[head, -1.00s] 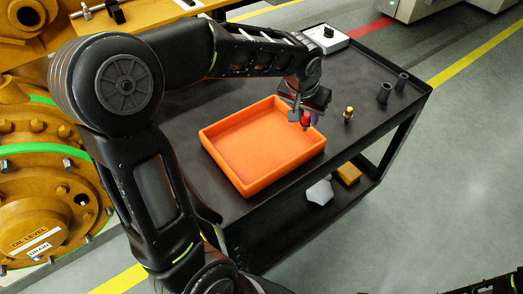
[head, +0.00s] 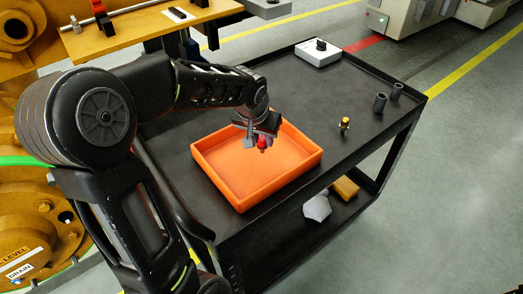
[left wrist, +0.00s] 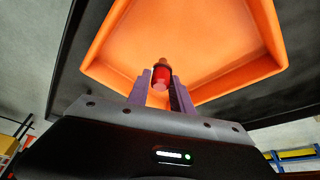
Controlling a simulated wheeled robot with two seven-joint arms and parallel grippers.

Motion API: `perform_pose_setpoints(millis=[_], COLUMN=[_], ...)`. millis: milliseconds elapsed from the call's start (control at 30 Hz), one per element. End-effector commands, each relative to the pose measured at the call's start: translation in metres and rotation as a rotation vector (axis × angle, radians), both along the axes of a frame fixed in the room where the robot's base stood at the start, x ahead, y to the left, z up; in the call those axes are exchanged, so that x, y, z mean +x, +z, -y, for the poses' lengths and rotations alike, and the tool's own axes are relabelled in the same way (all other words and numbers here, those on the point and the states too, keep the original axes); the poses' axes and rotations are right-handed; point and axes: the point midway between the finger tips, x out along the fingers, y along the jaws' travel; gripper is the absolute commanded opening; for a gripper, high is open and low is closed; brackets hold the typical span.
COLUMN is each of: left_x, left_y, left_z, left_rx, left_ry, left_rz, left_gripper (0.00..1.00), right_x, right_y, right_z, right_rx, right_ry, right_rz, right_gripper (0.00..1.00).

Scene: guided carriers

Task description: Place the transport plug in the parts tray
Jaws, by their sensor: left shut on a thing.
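The transport plug is a small red piece (head: 262,143) held in my left gripper (head: 259,137), which is over the inside of the orange parts tray (head: 215,183). In the left wrist view the red plug (left wrist: 160,76) sits between the two fingers of the left gripper (left wrist: 160,88), with the tray floor (left wrist: 200,35) behind it. The plug appears above the tray floor; the exact gap is hard to tell. My right gripper is not in view.
The tray stands on a black cart (head: 330,110). A white block (head: 317,207) and a yellow block (head: 346,188) lie on the lower shelf.

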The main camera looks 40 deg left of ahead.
Motion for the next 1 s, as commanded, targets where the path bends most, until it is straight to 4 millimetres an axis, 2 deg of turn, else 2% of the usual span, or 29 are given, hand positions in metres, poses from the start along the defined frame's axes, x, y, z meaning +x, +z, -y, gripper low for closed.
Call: perform_pose_setpoints(millis=[100, 433, 700, 1000], left_x=[0.000, 0.001, 0.000, 0.001], left_y=[-0.010, -0.014, -0.047, -0.049], left_z=[0.000, 0.000, 0.000, 0.000], left_rx=[0.000, 0.001, 0.000, 0.001], left_ry=[-0.001, -0.001, 0.000, -0.001], left_rz=[0.000, 0.001, -0.001, 0.002], left_gripper=[0.00, 0.00, 0.00, 0.00], right_x=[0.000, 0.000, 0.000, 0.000], right_y=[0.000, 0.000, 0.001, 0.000], right_z=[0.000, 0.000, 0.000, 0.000], right_rx=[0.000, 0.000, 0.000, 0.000], right_ry=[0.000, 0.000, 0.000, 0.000], right_rz=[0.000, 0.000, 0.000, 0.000], right_gripper=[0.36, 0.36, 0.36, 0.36])
